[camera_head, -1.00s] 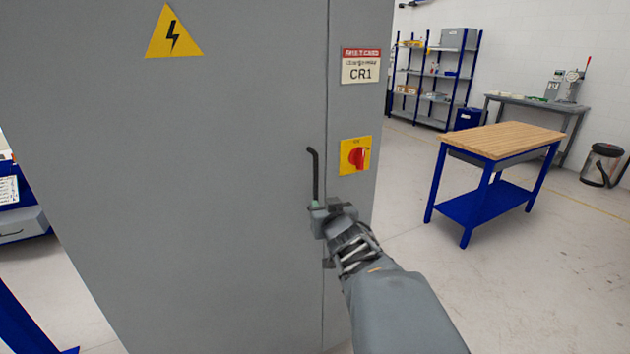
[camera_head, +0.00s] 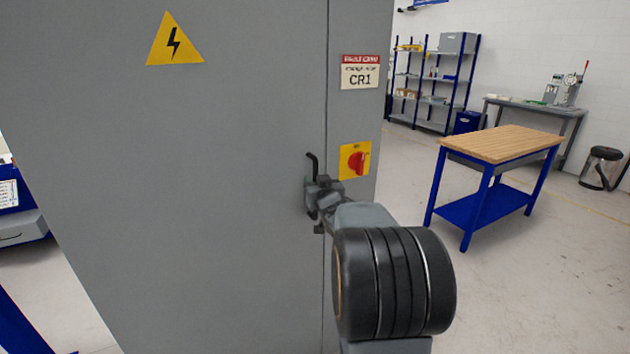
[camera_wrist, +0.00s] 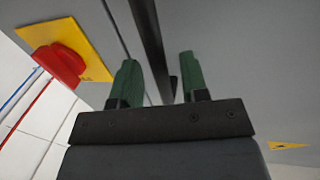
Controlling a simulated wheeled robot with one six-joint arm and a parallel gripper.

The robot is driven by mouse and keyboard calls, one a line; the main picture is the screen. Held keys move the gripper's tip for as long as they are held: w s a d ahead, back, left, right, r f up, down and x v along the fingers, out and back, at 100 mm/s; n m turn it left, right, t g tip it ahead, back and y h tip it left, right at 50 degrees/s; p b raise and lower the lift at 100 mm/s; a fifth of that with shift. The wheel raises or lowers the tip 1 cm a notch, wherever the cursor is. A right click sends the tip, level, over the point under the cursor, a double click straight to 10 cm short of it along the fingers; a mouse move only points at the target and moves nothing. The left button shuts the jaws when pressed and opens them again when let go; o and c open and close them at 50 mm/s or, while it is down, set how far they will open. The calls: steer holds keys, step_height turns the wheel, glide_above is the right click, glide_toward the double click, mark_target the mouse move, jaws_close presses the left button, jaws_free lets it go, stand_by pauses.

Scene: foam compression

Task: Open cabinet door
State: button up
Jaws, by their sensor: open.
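The grey cabinet door (camera_head: 230,170) fills the left and middle of the head view and looks shut, with a straight seam along its right edge. Its dark bar handle (camera_head: 314,162) stands upright near that edge, its lower part hidden behind my gripper (camera_head: 318,195). In the wrist view, my gripper (camera_wrist: 158,85) has its two green fingertips apart. The handle (camera_wrist: 148,40) runs between them as a black bar, and I see a gap on the right side. I cannot tell whether the left finger touches it.
A red rotary switch on a yellow plate (camera_head: 355,159) sits just right of the handle, and shows in the wrist view (camera_wrist: 62,62). A CR1 label (camera_head: 360,71) is above it. A wood-topped blue table (camera_head: 500,143) stands at the right, with open floor before it.

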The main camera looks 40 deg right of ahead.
steer(key=shift+w+d, duration=0.2)
steer(key=shift+w, duration=0.45)
jaws_close()
